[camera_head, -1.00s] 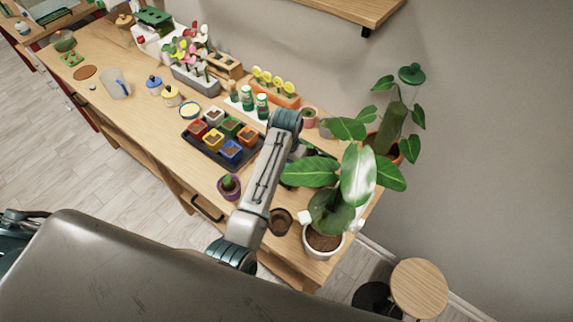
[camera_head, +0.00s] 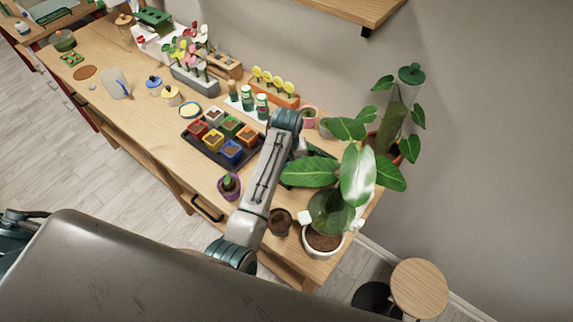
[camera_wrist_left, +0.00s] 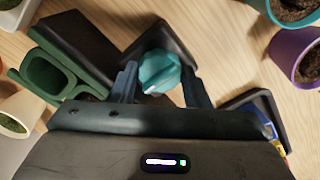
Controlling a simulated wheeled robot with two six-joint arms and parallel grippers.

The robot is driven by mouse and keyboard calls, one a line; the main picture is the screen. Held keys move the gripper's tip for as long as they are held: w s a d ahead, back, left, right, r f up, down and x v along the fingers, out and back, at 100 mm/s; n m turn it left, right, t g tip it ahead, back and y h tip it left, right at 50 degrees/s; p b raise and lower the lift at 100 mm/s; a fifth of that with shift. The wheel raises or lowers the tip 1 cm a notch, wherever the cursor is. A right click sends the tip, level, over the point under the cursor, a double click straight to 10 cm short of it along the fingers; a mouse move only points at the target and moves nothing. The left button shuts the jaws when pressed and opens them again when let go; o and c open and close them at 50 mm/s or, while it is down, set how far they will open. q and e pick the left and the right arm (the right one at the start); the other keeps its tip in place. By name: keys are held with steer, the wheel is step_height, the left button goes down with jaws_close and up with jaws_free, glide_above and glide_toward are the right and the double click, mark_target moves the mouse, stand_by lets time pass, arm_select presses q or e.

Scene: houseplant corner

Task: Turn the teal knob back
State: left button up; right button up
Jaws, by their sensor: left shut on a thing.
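The teal knob (camera_wrist_left: 160,72) shows in the left wrist view as a faceted cap over a dark, angular base (camera_wrist_left: 160,40). My left gripper (camera_wrist_left: 160,84) has one finger on each side of the knob and is shut on it. In the head view, my left arm reaches over the right part of the workbench. Its gripper end is hidden there among the arm and large leaves, and I cannot make out the knob. My right gripper is not in view.
A large-leaved plant (camera_head: 358,176) in a white pot stands close beside my arm. A black tray (camera_head: 196,141) of coloured pots lies left of it. In the wrist view, a green container (camera_wrist_left: 45,75) is left of the knob and a purple pot (camera_wrist_left: 300,55) is at right.

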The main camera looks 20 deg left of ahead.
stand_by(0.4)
arm_select(q)
steer(key=o, duration=0.7)
